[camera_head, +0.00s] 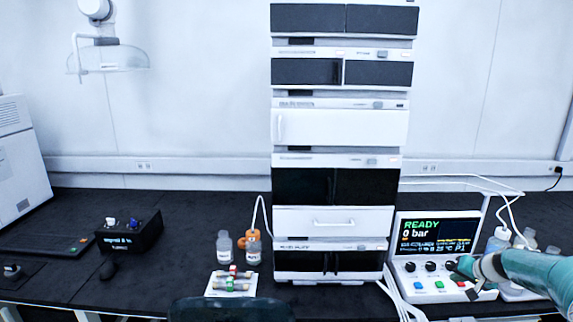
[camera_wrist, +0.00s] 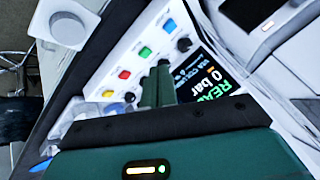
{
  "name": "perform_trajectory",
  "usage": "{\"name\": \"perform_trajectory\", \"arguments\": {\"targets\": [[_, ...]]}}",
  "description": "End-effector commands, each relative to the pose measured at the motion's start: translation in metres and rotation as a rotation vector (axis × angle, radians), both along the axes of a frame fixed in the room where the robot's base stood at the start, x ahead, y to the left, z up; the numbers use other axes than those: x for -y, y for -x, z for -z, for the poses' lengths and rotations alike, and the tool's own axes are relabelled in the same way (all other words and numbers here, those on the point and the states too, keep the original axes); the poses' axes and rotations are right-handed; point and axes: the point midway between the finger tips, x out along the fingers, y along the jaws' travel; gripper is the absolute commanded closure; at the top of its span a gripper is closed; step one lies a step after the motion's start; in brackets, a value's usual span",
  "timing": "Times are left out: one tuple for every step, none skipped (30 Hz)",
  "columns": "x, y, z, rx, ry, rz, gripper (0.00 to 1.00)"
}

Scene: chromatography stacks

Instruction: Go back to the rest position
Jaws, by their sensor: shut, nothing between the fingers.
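My gripper (camera_head: 461,267) is at the right, in front of a white control unit (camera_head: 404,287) with a lit screen (camera_head: 437,233) reading READY and 0 bar. The gripper is shut and empty. In the wrist view its closed fingers (camera_wrist: 160,86) point over the control panel (camera_wrist: 108,72), between the coloured buttons and the screen (camera_wrist: 205,75). Whether the fingertips touch the panel cannot be told. The arm hides part of the panel's right side in the head view.
A tall chromatography stack (camera_head: 339,222) stands just left of the control unit. Bottles (camera_head: 224,247) and a small white rack (camera_head: 232,289) with vials are left of it. A black box (camera_head: 129,231) stands farther left. White tubes run above the unit, with bottles (camera_head: 498,240) behind my arm.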

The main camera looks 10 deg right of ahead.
Motion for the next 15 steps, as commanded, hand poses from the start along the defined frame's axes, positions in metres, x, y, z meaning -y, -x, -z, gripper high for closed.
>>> {"name": "perform_trajectory", "arguments": {"targets": [[-0.018, -0.006, -0.009, -0.016, 0.015, -0.029, 1.0], [-0.028, -0.009, -0.014, -0.026, 0.024, -0.045, 1.0], [-0.043, -0.013, -0.02, -0.042, 0.034, -0.067, 1.0], [-0.054, -0.015, -0.025, -0.053, 0.042, -0.084, 1.0], [-0.068, -0.017, -0.031, -0.066, 0.051, -0.104, 1.0], [-0.087, -0.02, -0.039, -0.084, 0.067, -0.132, 1.0], [-0.102, -0.021, -0.045, -0.098, 0.079, -0.152, 1.0], [-0.118, -0.022, -0.052, -0.112, 0.092, -0.173, 1.0], [-0.14, -0.022, -0.061, -0.132, 0.109, -0.201, 1.0], [-0.155, -0.021, -0.067, -0.146, 0.123, -0.22, 1.0], [-0.17, -0.019, -0.074, -0.158, 0.136, -0.237, 1.0], [-0.19, -0.017, -0.082, -0.175, 0.154, -0.26, 1.0], [-0.205, -0.014, -0.088, -0.187, 0.166, -0.277, 1.0], [-0.219, -0.01, -0.094, -0.198, 0.179, -0.292, 1.0], [-0.238, -0.005, -0.102, -0.211, 0.197, -0.313, 1.0]]}}
